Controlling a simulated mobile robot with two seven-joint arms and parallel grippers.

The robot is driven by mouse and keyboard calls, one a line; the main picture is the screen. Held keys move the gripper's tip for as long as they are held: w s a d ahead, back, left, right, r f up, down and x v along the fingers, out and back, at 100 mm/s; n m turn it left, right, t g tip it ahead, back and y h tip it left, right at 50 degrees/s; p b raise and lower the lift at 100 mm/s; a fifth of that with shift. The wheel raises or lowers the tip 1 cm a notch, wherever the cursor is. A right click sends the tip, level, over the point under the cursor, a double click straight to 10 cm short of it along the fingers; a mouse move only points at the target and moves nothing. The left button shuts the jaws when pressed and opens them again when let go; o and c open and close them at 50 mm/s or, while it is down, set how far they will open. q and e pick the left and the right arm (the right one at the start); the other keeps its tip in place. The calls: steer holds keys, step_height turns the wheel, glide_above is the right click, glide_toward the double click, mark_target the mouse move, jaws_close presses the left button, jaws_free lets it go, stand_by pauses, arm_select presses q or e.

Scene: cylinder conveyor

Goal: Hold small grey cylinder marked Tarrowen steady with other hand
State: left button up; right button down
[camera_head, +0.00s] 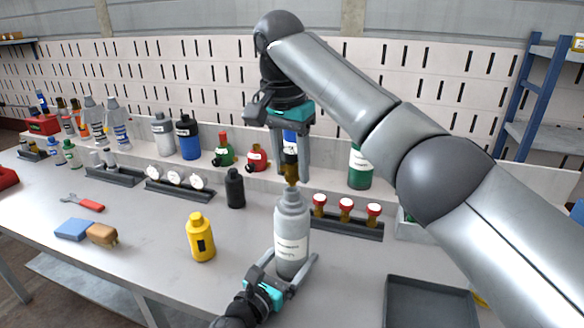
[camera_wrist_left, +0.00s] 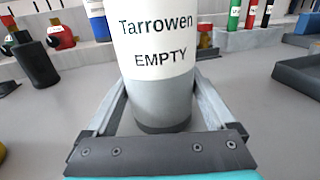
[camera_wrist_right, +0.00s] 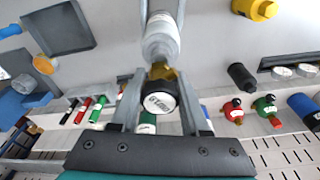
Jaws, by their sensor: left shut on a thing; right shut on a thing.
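The small grey cylinder (camera_head: 291,236) stands upright on the bench; its label reads "Tarrowen EMPTY" in the left wrist view (camera_wrist_left: 155,62). My left gripper (camera_head: 290,272) is shut around its lower body, a finger on each side (camera_wrist_left: 160,112). My right gripper (camera_head: 290,178) points down above the cylinder, shut on a brass valve (camera_head: 291,170) with a dark, labelled round end (camera_wrist_right: 158,103). The valve's lower tip is at the cylinder's neck; I cannot tell whether it is seated. In the right wrist view, the cylinder (camera_wrist_right: 161,38) lies just beyond the valve.
A yellow bottle (camera_head: 201,238) and a black bottle (camera_head: 235,188) stand left of the cylinder. A rack with red-and-white-topped valves (camera_head: 346,225) is behind it to the right. A dark tray (camera_head: 430,283) is at the right front. Bare bench lies around the yellow bottle.

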mark_target(295, 148)
steer(key=shift+r, duration=0.6)
steer(key=shift+r, duration=3.7)
arm_select(q)
steer(key=o, duration=1.2)
steer(key=shift+o, duration=0.2)
